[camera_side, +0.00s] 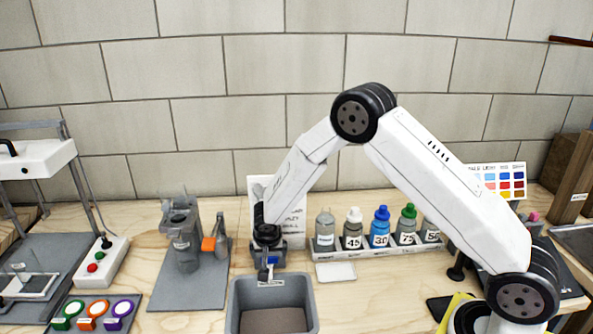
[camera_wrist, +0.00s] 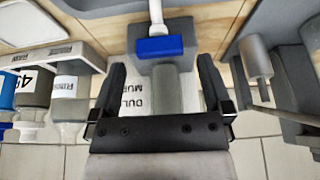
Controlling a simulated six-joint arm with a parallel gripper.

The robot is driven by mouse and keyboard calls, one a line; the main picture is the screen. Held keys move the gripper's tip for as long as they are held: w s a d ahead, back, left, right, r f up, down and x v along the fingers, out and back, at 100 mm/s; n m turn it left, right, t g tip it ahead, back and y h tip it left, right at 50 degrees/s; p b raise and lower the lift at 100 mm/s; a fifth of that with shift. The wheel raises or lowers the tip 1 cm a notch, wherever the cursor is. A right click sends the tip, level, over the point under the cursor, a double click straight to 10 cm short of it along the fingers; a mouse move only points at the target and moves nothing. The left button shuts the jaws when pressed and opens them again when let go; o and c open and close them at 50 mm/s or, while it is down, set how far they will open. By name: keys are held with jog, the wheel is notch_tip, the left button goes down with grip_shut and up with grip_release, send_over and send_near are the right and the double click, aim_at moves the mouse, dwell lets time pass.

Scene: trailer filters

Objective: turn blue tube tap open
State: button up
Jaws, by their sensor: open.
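The blue tap handle (camera_wrist: 160,47) is a short blue bar lying crosswise in the wrist view, with a pale tube running away from it to the top edge. It sits in front of a grey block (camera_wrist: 185,30) and a grey cylinder (camera_wrist: 167,90). My gripper (camera_wrist: 161,64) is open and empty. Its two fingers lie to either side of the cylinder, with the blue handle just beyond and between the tips, apparently not touched. In the side view, the blue handle (camera_side: 272,264) shows small below my gripper (camera_side: 267,240), which hides part of the fixture.
A grey bin (camera_side: 316,300) stands in front of the tap. A rack of capped bottles (camera_side: 380,247) is to the right. A white printed card (camera_side: 296,212) is behind.

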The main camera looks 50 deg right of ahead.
jog(key=shift+x, duration=1.25)
jog(key=c, duration=1.2)
jog(key=shift+n+t+y, duration=0.4)
jog(key=shift+n+y, duration=0.4)
jog(key=shift+n, duration=1.4)
jog(key=o, duration=1.2)
jog(key=shift+s+r, duration=0.1)
jog(key=shift+r, duration=0.05)
jog(key=v, duration=0.7)
jog(key=shift+r, duration=0.2)
